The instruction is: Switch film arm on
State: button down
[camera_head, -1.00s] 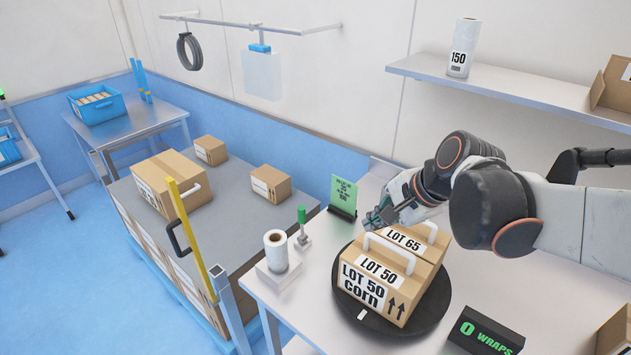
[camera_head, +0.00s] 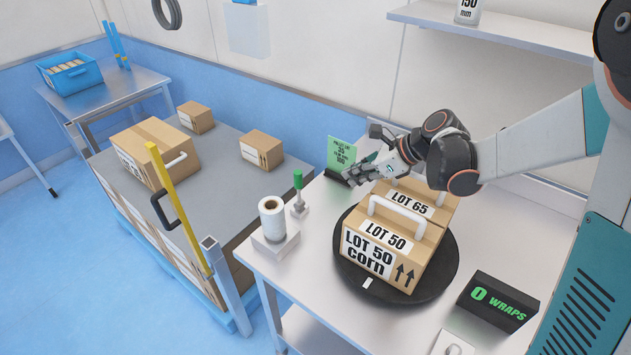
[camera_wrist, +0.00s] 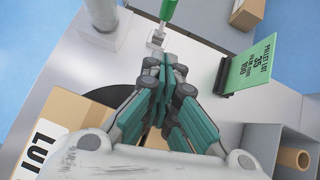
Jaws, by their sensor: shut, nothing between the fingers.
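A lever with a green handle (camera_head: 298,180) stands upright on a small base at the table's left edge, next to a white film roll (camera_head: 272,212) on a block. In the wrist view the green handle (camera_wrist: 168,10) shows at the top, ahead of my fingers, and the roll (camera_wrist: 102,12) is at upper left. My gripper (camera_head: 352,176) is shut and empty, above the back of the turntable and to the right of the lever, apart from it. In the wrist view its closed fingertips (camera_wrist: 164,62) point towards the lever's base. I cannot tell the lever's on/off state.
A green card (camera_head: 341,154) on a dark stand is close to my gripper. Cartons marked LOT 50 (camera_head: 383,262) and LOT 65 (camera_head: 410,203) sit on the black turntable (camera_head: 440,280). A dark "0 WRAPS" display (camera_head: 495,300) stands at front right. A yellow post (camera_head: 178,205) rises beyond the table.

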jog(key=shift+f, duration=0.1)
dwell(0.3)
jog(key=b, duration=0.3)
send_near(299, 189)
jog(key=shift+w+a+f, duration=0.9)
jog(key=shift+w+f, duration=0.1)
jog(key=shift+f, duration=0.85)
jog(key=shift+a, duration=0.1)
